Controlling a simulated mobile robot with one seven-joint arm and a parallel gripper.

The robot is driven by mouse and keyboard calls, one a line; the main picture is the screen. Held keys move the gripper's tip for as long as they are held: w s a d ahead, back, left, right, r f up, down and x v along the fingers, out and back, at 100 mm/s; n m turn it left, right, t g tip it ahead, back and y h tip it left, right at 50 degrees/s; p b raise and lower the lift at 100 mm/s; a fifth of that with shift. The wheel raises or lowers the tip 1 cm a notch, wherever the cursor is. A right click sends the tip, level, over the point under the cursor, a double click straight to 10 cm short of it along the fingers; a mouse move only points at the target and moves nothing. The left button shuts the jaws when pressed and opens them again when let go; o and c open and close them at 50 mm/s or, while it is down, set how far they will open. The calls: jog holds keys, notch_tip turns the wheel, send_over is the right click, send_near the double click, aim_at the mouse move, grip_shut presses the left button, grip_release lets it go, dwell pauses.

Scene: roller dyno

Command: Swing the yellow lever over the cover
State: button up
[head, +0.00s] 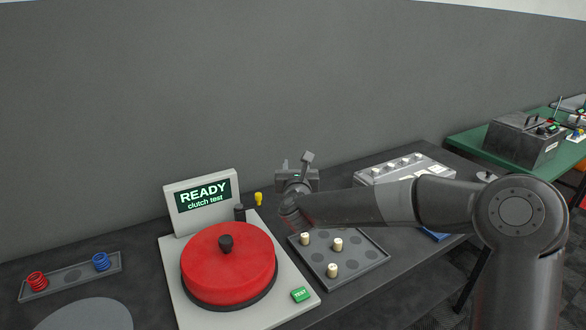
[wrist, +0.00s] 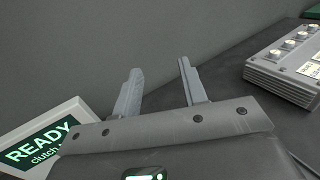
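The red round cover (head: 228,262) with a dark knob sits on the pale base of the test machine. The machine's screen (head: 201,193) reads "READY clutch test" and also shows in the wrist view (wrist: 40,143). A small yellow piece (head: 258,198), which looks like the lever's end, stands upright behind the cover, next to a dark post (head: 240,212). My gripper (head: 296,168) is raised to the right of the yellow piece, apart from it. In the wrist view its two fingers (wrist: 160,88) are spread with nothing between them. The yellow piece is not visible in the wrist view.
A grey tray (head: 370,258) with several cream cylinders lies right of the machine, below my arm. A grey box with knobs (head: 402,170) stands behind it. A tray with red and blue springs (head: 72,276) lies at left. The grey wall stands close behind.

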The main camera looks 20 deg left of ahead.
jog(key=shift+c, duration=0.3)
jog(key=shift+w+a, duration=0.15)
jog(key=shift+a, duration=0.05)
jog(key=shift+c, duration=0.8)
jog(key=w+a+n+g+y, duration=0.1)
jog(key=a+n+y, duration=0.1)
jog(key=a+n, duration=0.1)
jog(key=w+a+n+g+y, duration=0.1)
jog(key=w+a+n+g, duration=0.1)
jog(key=a+n, duration=0.2)
jog(key=w+a+n+g+y, duration=0.1)
jog(key=w+a+n+y, duration=0.1)
jog(key=a+n, duration=0.2)
jog(key=shift+n+g+y, duration=0.3)
jog(key=shift+n, duration=0.4)
grip_shut()
jog(key=w+a+f+n+g, duration=0.15)
jog(key=a+n+g, duration=0.4)
jog(key=n, duration=0.55)
jog(key=s+d+r+n+g+h, duration=0.1)
jog(key=s+d+n+g+h, duration=0.35)
jog(key=n+h, duration=0.75)
notch_tip(320, 180, down, 9)
jog(key=s+n+y, duration=0.1)
jog(key=n+y, duration=0.2)
jog(key=shift+s+t, duration=0.15)
jog(key=shift+t, duration=0.15)
